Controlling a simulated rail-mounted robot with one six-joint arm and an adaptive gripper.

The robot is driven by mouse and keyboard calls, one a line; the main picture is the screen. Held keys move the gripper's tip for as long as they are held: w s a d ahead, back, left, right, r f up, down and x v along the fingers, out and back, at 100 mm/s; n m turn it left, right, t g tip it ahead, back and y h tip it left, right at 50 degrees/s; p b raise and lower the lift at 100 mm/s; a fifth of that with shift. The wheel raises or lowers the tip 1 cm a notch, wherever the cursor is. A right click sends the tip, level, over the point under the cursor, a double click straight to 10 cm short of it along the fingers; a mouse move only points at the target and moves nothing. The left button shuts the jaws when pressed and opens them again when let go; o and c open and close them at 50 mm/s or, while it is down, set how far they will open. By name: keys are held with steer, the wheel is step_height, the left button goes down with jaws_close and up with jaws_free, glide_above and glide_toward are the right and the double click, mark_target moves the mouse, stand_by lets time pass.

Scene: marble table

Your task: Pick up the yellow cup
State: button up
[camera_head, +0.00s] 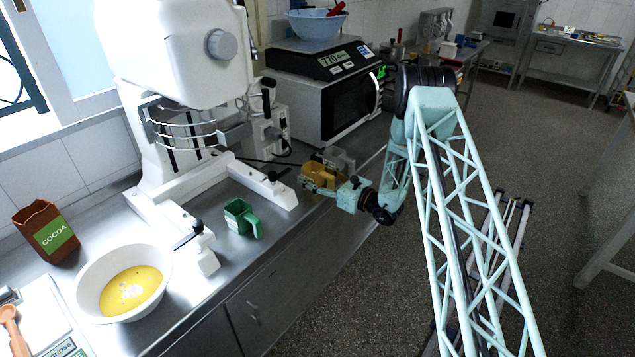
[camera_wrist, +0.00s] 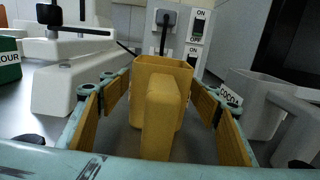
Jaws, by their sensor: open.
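The yellow cup (camera_head: 316,174) stands on the steel counter at the right end of the white mixer's base. In the wrist view the yellow cup (camera_wrist: 158,98) is centred, its handle facing the camera. My gripper (camera_head: 318,184) is at the cup, reaching in from the right. In the wrist view my gripper (camera_wrist: 160,110) is open, with one finger on each side of the cup. A narrow gap shows between the fingers and the cup's sides. The cup's lower part is hidden partly by its handle.
A grey cup (camera_head: 341,158) labelled cocoa stands close to the right of the yellow cup, near my right finger. A green cup (camera_head: 242,217) stands left of it. A microwave (camera_head: 330,100) stands behind.

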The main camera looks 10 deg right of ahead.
steer(key=shift+b+x, duration=0.3)
steer(key=shift+x, duration=1.95)
steer(key=c, duration=1.2)
